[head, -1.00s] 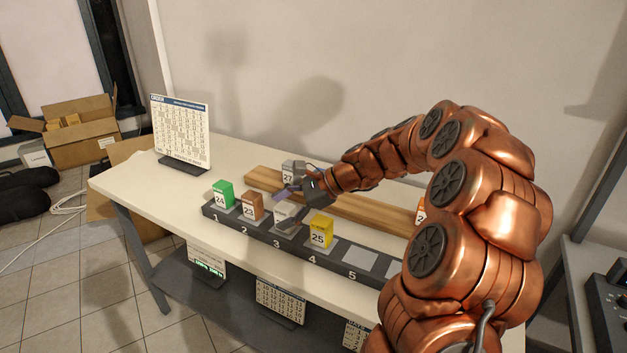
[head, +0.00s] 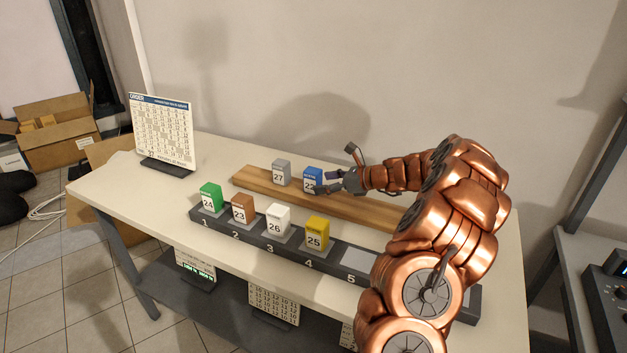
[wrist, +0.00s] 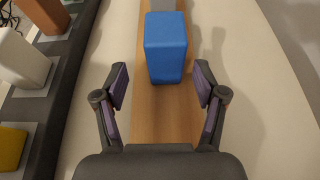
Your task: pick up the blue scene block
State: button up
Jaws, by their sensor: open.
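The blue scene block (head: 313,178) stands upright on the wooden board at the back of the table, just right of the grey block. A finger of my gripper hides part of its numbered front face in the head view. In the wrist view the blue block (wrist: 166,48) lies straight ahead, slightly beyond the fingertips. My gripper (wrist: 161,88) is open and empty, one finger to each side of the block's line, not touching it. In the head view my gripper (head: 336,177) is right beside the block, on its right.
The grey block 27 (head: 281,172) stands close left of the blue one on the wooden board (head: 257,182). A dark numbered rack (head: 252,232) in front holds green, brown, white and yellow blocks. A calendar board (head: 162,130) stands at the table's left end.

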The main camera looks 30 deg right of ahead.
aim_at(320, 181)
jog(key=shift+w+d+p+x, duration=0.1)
jog(key=shift+p+x, duration=0.2)
jog(key=shift+x, duration=0.95)
jog(key=shift+w+d+p+x, duration=0.15)
jog(key=shift+p+x, duration=0.15)
jog(key=shift+x, duration=0.95)
jog(key=shift+s+r, duration=0.1)
jog(key=shift+r, duration=0.05)
jog(key=shift+c, duration=0.4)
jog(key=c, duration=1.2)
